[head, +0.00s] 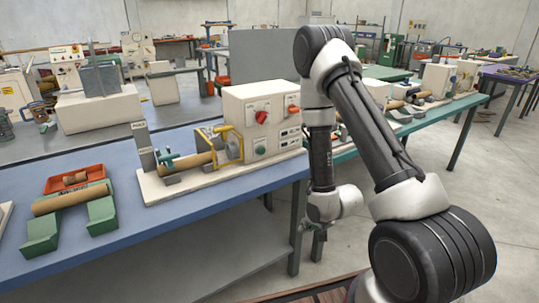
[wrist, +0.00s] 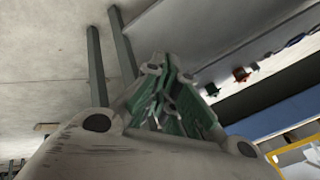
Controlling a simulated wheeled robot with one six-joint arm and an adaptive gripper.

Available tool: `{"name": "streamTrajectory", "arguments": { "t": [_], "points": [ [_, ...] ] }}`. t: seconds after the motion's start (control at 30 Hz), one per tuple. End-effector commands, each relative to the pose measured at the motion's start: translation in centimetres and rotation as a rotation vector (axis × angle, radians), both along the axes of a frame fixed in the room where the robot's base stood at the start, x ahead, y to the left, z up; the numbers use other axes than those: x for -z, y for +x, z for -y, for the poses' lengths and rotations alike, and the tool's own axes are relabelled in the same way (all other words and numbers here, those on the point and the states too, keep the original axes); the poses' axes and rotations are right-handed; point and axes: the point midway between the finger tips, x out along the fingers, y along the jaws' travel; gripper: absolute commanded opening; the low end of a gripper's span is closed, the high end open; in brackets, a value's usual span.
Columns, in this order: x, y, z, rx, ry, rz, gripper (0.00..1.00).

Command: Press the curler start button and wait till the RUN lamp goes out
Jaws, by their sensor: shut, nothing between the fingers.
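The curler is a white box (head: 235,98) on a pale base on the blue bench in the head view. A green round button (head: 260,149) sits low on its front face, with two red knobs (head: 262,117) above. I cannot pick out the RUN lamp or tell whether it is lit. A brown tube (head: 192,161) lies along the base by a yellow guard (head: 222,134). My gripper (head: 312,228) hangs low, right of the bench's end, well apart from the button. In the wrist view its green fingers (wrist: 172,98) are shut and empty.
A red tray (head: 75,178) and a brown roll on green blocks (head: 43,233) stand on the blue bench (head: 135,240) at left. A green-topped bench (head: 430,118) stands behind my arm. In the wrist view, small green and red items lie on a grey surface (wrist: 190,50).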

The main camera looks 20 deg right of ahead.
Motion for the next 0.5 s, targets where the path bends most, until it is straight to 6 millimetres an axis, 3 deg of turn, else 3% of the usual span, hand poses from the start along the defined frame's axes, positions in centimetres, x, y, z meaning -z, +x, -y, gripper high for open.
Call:
{"name": "streamTrajectory", "arguments": {
  "t": [0.07,0.17,0.3,0.5],
  "points": [
    [-0.4,1.5,-1.0,0.069,0.101,0.102,0.00],
    [-2.8,4.1,-2.0,0.157,0.253,0.256,0.00],
    [-8.7,7.4,-2.9,0.248,0.488,0.477,0.00],
    [-15.2,9.0,-3.0,0.315,0.761,0.667,0.00]
  ]
}}
